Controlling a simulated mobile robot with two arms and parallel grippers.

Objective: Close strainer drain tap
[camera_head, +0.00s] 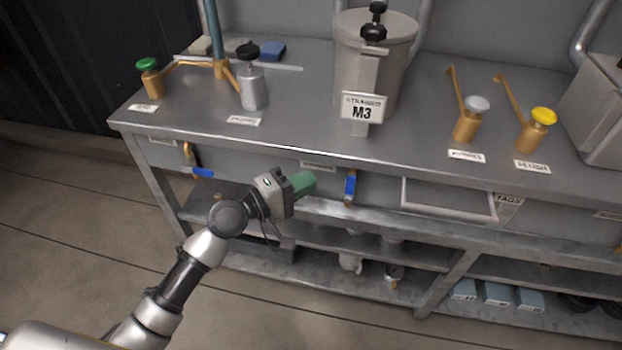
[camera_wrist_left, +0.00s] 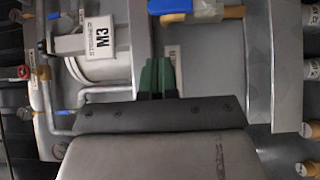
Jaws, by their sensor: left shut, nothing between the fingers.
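The strainer (camera_head: 372,75) is a grey pot marked M3 on the bench. Below it, under the bench edge, a tap with a blue lever (camera_head: 350,185) and brass body sits on the front panel. Its lever hangs along the vertical. In the wrist view a blue lever (camera_wrist_left: 170,6) on a brass body shows at the top edge, partly cut off. My left gripper (camera_head: 303,182) has green fingers, shut and empty, to the left of this tap and apart from it. The fingers also show in the wrist view (camera_wrist_left: 157,75). My right gripper is not in view.
A second tap with a blue lever (camera_head: 202,173) is farther left on the panel. A white-framed tray (camera_head: 450,198) is right of the strainer's tap. Brass valves with yellow (camera_head: 544,115) and grey knobs stand on the bench. Shelves (camera_head: 340,275) lie below.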

